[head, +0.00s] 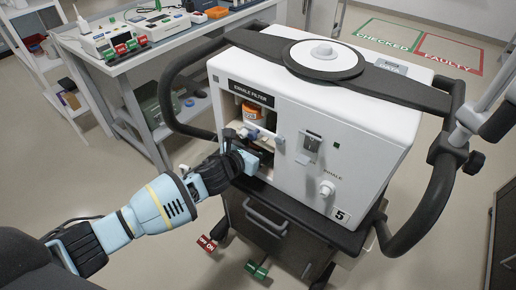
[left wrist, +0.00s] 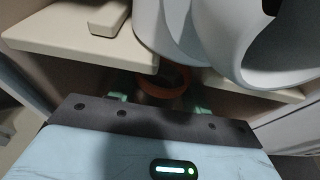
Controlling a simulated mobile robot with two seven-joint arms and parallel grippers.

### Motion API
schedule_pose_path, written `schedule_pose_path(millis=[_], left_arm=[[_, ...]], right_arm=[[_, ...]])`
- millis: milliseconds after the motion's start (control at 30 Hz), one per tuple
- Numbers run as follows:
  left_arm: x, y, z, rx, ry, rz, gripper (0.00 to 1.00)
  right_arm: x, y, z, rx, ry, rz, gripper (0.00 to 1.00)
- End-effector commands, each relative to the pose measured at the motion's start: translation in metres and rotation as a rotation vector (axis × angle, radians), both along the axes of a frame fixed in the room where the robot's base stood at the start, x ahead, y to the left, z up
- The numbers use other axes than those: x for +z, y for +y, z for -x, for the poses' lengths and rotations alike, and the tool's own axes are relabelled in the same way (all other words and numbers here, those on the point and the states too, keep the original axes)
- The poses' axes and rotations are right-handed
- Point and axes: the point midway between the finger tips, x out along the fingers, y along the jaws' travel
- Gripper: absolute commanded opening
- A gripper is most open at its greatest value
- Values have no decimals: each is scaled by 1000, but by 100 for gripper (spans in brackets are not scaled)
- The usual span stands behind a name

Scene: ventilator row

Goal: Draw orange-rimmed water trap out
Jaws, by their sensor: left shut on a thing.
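The orange-rimmed water trap shows in the left wrist view as an orange ring (left wrist: 165,83), low in the recess of the white ventilator (head: 355,130). My left gripper (left wrist: 160,100) has its teal fingertips on either side of the ring and is shut on the trap. In the head view my left gripper (head: 262,152) reaches into the lower part of the open bay under the "EXHALE FILTER" label (head: 251,92); the trap is hidden behind it there. An orange part (head: 251,111) shows higher in the bay. My right gripper is not in view.
A pale shelf edge (left wrist: 65,38) and large grey-white rounded parts (left wrist: 215,45) sit close above the gripper. Black handle rails (head: 175,85) flank the ventilator. A bench (head: 150,55) with devices stands at back left. CHECKED (head: 382,36) and FAULTY (head: 446,54) floor zones lie behind.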

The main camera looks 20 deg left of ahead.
Motion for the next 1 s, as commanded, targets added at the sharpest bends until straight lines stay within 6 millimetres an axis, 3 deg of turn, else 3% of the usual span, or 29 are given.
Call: schedule_pose_path(millis=[567,1000], left_arm=[[3,0,2,0,0,0,26],[5,8,25,-1,0,0,26]], right_arm=[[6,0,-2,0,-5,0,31],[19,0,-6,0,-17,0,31]])
